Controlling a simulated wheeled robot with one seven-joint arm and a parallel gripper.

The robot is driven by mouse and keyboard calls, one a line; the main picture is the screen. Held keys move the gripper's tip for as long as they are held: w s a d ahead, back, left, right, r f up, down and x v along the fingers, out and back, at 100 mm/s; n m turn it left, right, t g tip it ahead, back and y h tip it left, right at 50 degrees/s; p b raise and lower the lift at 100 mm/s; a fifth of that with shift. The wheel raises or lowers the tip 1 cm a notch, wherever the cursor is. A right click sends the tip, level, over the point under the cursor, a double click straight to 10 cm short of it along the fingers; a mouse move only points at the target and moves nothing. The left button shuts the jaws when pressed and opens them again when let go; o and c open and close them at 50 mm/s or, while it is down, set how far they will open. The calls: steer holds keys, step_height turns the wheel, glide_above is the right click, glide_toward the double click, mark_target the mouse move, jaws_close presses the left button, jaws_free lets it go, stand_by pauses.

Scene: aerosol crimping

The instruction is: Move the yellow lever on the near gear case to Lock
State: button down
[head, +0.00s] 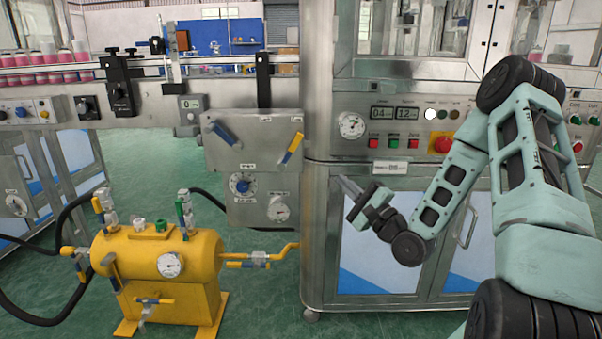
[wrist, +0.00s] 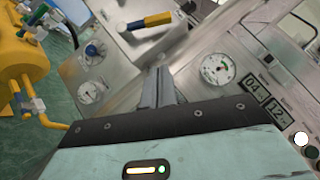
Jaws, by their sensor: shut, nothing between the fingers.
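The gear case (head: 250,152) is a grey metal box on the machine's left side. A yellow lever (head: 294,147) with a blue lower end sits on its upper right, tilted with its yellow end up and right. The same lever (wrist: 158,19) shows at the top of the wrist view. The small labels around it are too small to read. My gripper (head: 347,186) is shut and empty, to the right of and below the lever, apart from it. Its fingers (wrist: 159,88) point up toward the case in the wrist view.
A blue lever (head: 222,133) is on the case's upper left. Below are a blue dial (head: 241,184) and a gauge (head: 278,212). Another gauge (head: 352,126) and a button panel are on the cabinet at right. A yellow tank (head: 157,270) with valves and pipes stands lower left.

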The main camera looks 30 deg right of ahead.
steer(key=b, duration=0.2)
glide_toward(290, 150)
steer(key=w+d, duration=0.3)
steer(key=d, duration=0.2)
steer(key=w+a+r, duration=0.2)
steer(key=a+r, duration=0.1)
steer(key=shift+w+r, duration=0.1)
steer(key=shift+w, duration=0.15)
